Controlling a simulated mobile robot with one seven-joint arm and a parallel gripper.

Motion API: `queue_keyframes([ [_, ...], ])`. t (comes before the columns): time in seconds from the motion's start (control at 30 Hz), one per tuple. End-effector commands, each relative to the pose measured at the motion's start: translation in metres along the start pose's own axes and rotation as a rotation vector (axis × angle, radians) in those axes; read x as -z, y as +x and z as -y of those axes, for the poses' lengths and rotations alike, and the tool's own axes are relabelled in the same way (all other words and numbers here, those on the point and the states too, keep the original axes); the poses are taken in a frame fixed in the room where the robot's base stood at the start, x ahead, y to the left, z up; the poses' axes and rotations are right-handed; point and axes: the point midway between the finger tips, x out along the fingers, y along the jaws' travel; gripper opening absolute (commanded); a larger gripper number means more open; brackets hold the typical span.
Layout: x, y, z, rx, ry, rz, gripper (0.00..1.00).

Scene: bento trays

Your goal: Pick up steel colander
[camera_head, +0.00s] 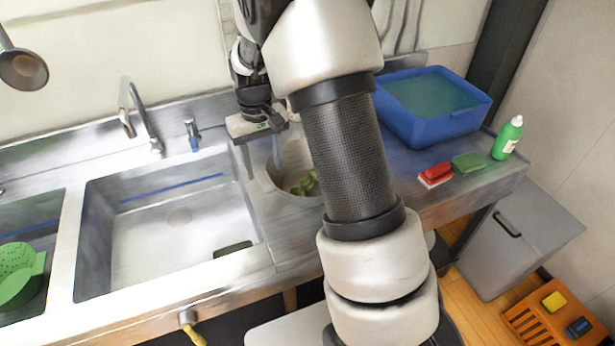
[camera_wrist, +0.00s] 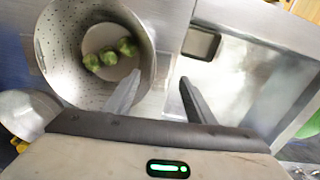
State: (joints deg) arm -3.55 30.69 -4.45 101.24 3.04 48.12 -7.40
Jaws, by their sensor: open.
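The steel colander (camera_head: 294,158) stands on the counter right of the sink, with several green round vegetables inside. My arm hides its right part in the head view. In the wrist view the colander (camera_wrist: 62,58) is at upper left, its perforated wall and round bottom visible. My gripper (camera_head: 264,172) is open and points down at the colander's left rim. In the wrist view my gripper (camera_wrist: 159,77) has one finger over the inside of the colander and the other outside it, with the rim between them. I cannot tell whether either finger touches the wall.
The empty sink basin (camera_head: 140,245) with a faucet (camera_head: 140,115) lies to the left. A green colander (camera_head: 18,275) is at far left. A blue tub (camera_head: 430,125), red sponge (camera_head: 435,173), green sponge (camera_head: 468,162) and green bottle (camera_head: 508,138) are on the right.

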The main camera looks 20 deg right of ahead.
Motion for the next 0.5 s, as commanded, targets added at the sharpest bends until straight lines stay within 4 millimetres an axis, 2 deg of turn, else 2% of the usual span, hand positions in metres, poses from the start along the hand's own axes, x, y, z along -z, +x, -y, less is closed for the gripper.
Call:
queue_keyframes([
  [0.1,0.001,0.02,0.001,0.0,-0.001,0.005,0.5],
  [0.2,0.001,0.031,0.001,0.0,-0.001,0.003,0.5],
  [0.5,0.001,0.035,0.001,0.0,0.0,0.001,0.5],
])
